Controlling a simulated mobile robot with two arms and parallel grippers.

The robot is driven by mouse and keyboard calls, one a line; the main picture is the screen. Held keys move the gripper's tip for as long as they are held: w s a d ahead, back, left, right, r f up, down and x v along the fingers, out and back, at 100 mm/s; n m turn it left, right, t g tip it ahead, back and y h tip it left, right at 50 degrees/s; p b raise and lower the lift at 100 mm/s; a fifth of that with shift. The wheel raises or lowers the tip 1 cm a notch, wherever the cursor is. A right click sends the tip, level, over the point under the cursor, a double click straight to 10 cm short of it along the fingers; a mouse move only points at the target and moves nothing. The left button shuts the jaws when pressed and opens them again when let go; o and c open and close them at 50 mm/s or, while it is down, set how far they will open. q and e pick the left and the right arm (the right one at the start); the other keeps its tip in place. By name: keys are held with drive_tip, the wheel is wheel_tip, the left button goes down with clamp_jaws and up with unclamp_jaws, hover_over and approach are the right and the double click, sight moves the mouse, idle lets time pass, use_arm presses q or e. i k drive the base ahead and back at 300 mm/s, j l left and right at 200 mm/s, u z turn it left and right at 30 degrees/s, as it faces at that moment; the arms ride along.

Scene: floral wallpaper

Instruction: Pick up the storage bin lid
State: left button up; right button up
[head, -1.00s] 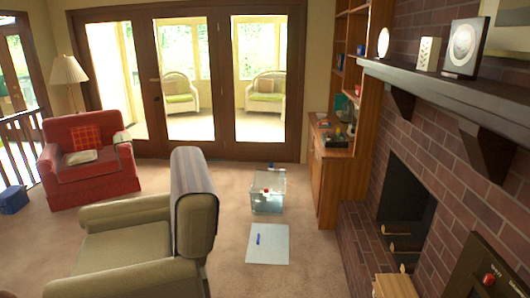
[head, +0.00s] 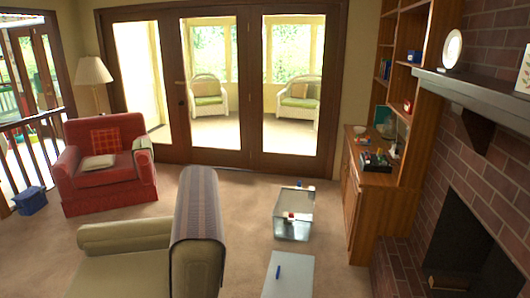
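A flat, pale grey-blue panel (head: 296,277), which looks like the storage bin lid, lies on the carpet at the bottom centre of the head view. Its near part is cut off by the frame edge. A small dark blue object (head: 278,272) lies on it. Beyond it stands a translucent storage bin (head: 293,226) on the carpet, with small red, white and blue items at its top. I cannot tell whether these are inside it or on top. Neither of my grippers is in view.
A beige armchair (head: 135,262) with a striped throw (head: 197,205) stands left of the panel. A wooden cabinet (head: 372,205) and brick fireplace (head: 470,190) are on the right. A red armchair (head: 103,170) is at the back left. Carpet (head: 250,225) is clear between the beige chair and bin.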

sight(289, 275)
drive_tip(key=i+l+u, duration=0.15)
drive_tip(key=i+l, duration=0.15)
drive_tip(key=i, duration=0.3)
drive_tip(key=i+l+u, duration=0.2)
drive_tip(key=i+l, duration=0.15)
drive_tip(key=i, duration=0.3)
drive_tip(key=i+l+u, duration=0.15)
drive_tip(key=i+l, duration=0.3)
drive_tip(key=i, duration=0.1)
